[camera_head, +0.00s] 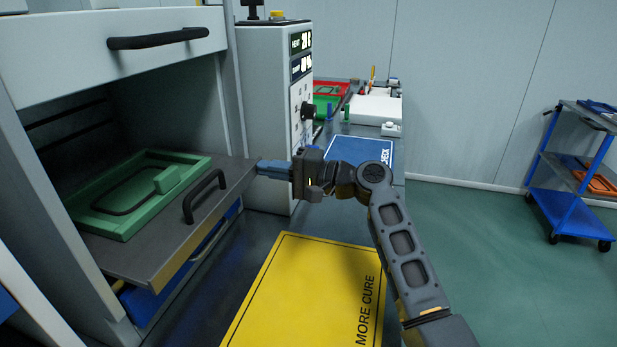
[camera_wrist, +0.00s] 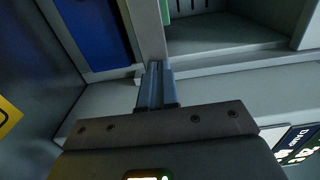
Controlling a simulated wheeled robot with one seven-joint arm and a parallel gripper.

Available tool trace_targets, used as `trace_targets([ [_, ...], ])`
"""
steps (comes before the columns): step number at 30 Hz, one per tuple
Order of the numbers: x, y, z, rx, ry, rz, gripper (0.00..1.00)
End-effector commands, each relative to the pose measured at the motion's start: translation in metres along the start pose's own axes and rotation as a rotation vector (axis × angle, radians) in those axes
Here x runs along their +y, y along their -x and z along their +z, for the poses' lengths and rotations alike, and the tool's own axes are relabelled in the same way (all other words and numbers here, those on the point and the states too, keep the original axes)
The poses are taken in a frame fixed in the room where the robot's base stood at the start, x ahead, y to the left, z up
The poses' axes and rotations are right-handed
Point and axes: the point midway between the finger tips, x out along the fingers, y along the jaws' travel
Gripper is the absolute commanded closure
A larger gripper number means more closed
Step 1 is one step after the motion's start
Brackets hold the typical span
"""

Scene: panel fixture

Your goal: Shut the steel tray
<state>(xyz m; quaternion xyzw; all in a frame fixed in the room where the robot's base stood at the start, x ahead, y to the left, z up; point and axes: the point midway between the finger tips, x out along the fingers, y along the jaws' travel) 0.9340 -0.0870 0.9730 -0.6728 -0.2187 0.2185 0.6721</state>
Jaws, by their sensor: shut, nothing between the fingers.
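The steel tray (camera_head: 150,252) is a flat grey shelf that sticks out of the open cabinet at the left of the head view. It has a black bar handle (camera_head: 204,196) at its front edge and carries a green plate (camera_head: 115,222) with a raised block. My gripper (camera_head: 262,168) points left, with its blue-grey fingertips at the tray's far right front corner. In the wrist view the fingers (camera_wrist: 156,70) are together and empty, with their tips near a pale upright strip. I cannot tell whether they touch the tray.
The cabinet's upper front (camera_head: 110,65) with a black handle hangs over the tray. A blue tray (camera_head: 150,300) lies below it. A control box (camera_head: 270,100) stands close behind my gripper. A yellow mat (camera_head: 305,285) lies flat on the bench. A blue cart (camera_head: 565,190) stands far right.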

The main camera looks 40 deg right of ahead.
Motion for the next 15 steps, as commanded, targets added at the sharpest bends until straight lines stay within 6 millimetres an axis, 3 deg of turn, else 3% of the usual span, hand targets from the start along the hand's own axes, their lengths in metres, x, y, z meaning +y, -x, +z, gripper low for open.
trace_targets([
  [1,0.002,-0.015,0.002,-0.005,0.001,-0.001,1.0],
  [6,0.002,-0.051,0.001,-0.004,0.0,-0.001,1.0],
  [15,0.001,-0.087,0.0,-0.002,-0.001,0.0,1.0],
])
